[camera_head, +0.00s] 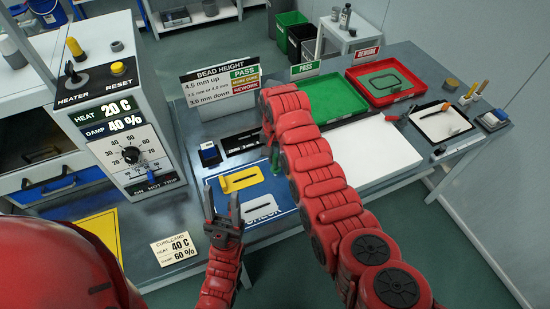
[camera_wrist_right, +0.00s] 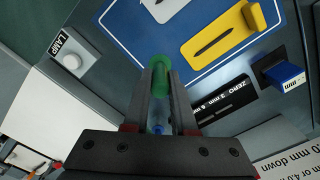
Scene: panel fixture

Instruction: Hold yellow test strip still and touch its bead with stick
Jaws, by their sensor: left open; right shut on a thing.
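The yellow test strip (camera_head: 250,177) lies on the blue mat (camera_head: 222,186); its dark bead line shows in the right wrist view, where the strip (camera_wrist_right: 202,50) is at the upper right. My left gripper (camera_head: 222,208) is open and empty at the mat's near left edge, apart from the strip. My right gripper (camera_wrist_right: 160,95) is shut on a stick (camera_wrist_right: 159,66) with a green end and a blue part between the fingers. In the head view my right arm mostly hides that gripper. The stick's green end appears over the mat, apart from the strip.
A pale strip (camera_head: 253,202) lies on the mat nearer me. A blue-topped block (camera_head: 209,153) and a black zero gauge plate (camera_head: 241,141) stand behind it. The heater box (camera_head: 130,140) is at left. Green (camera_head: 335,98) and red (camera_head: 385,80) trays are behind right.

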